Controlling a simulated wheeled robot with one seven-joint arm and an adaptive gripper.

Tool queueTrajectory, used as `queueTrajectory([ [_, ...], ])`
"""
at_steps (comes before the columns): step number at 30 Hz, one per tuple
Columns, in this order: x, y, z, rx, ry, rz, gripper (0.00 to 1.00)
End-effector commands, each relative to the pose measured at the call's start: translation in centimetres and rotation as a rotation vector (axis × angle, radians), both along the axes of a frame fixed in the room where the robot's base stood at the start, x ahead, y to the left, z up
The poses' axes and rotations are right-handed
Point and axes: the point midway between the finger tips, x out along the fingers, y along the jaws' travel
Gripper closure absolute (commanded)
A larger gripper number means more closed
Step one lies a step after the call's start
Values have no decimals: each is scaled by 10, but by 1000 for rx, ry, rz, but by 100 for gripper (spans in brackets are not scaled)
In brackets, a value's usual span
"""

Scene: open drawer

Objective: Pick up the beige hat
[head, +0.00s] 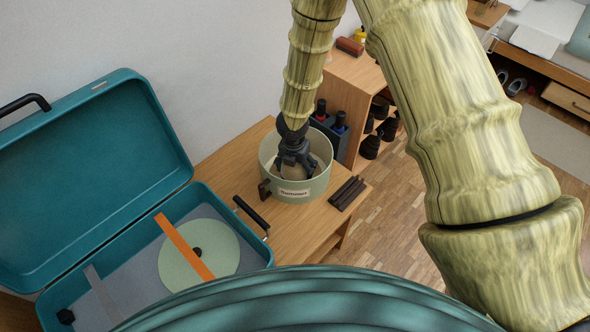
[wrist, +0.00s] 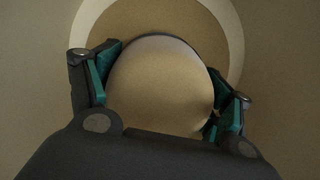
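The beige hat (head: 293,171) sits inside a pale green round bin on the wooden table, partly hidden by my gripper. In the wrist view its rounded beige top (wrist: 162,85) fills the middle, with a dark edge along its far side. My gripper (head: 295,165) points down into the bin, over the hat. In the wrist view my gripper (wrist: 165,95) has its fingers spread, one on each side of the rounded top. The pads are very close to its sides; I cannot tell if they touch.
The green bin (head: 316,189) has a label on its front and walls around my fingers. An open teal case (head: 252,243) with a disc inside stands at left. Dark bars (head: 347,193) lie right of the bin. A wooden shelf (head: 347,83) stands behind.

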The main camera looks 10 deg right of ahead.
Motion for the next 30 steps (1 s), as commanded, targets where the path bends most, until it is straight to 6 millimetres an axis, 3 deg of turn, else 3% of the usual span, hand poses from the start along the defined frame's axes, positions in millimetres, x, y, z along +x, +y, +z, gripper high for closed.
queueTrajectory([
  [11,0,0,1,0,0,0,46],
  [16,0,0,14,1,-1,-1,46],
  [23,1,0,59,4,-2,-2,46],
  [30,1,0,124,4,-3,-2,46],
])
